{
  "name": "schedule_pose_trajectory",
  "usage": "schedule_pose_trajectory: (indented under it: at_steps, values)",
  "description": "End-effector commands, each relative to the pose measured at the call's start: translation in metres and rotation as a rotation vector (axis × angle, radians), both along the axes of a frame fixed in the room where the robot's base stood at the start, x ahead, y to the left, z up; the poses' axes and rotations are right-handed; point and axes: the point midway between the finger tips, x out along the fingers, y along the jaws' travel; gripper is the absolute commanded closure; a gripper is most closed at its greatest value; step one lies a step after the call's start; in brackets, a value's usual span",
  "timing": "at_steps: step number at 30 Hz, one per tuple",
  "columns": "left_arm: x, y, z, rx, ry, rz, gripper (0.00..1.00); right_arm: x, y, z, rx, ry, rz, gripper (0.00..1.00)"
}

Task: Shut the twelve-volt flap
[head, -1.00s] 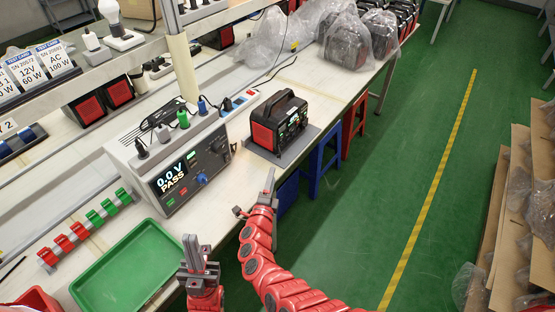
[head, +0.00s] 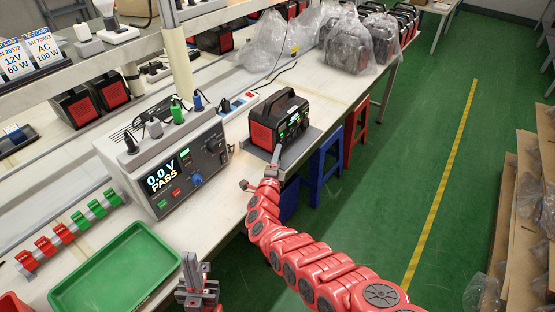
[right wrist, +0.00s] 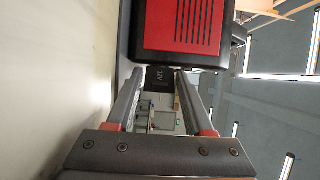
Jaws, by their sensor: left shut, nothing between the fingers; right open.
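The power station (head: 279,120) is a black box with red side panels and a top handle, on a grey mat on the bench. Its socket front faces right in the head view. In the right wrist view its red side (right wrist: 185,25) is close above my fingertips. A small dark flap with faint 12V-like lettering (right wrist: 159,78) shows between and beyond the fingertips; it seems to stick out, but I cannot tell its angle. My right gripper (head: 261,170) is open and empty, just in front of the station. My left gripper (head: 195,272) is shut and empty beside the green tray.
A tester (head: 175,160) reading 0.0 V PASS stands left of the station. A green tray (head: 118,270) and a row of red and green clips (head: 70,232) lie nearer. Bagged stations (head: 348,42) stand farther along the bench. Blue and red stools (head: 325,155) stand under the bench edge.

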Motion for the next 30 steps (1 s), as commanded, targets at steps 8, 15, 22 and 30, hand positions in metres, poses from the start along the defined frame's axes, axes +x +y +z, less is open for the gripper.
schedule_pose_trajectory:
  at_steps: [8,15,22,30]
  values:
    - [0.0,0.0,0.0004,0.0,0.0,0.0,1.0,-0.0003,0.0002,0.0001,0.0,0.0,0.0,0.73]
    - [0.0,0.0,0.0004,0.0,0.0,0.0,1.0,-0.0004,0.0002,0.0001,0.001,0.0,0.0,1.0]
    - [0.0,0.0,-0.0005,0.0,0.0,0.0,1.0,-0.0006,-0.0011,-0.0014,0.004,0.001,0.008,1.0]
    - [0.0,0.0,-0.0047,0.0,0.0,0.0,1.0,-0.0018,-0.0042,-0.0031,0.004,0.0,0.055,1.0]
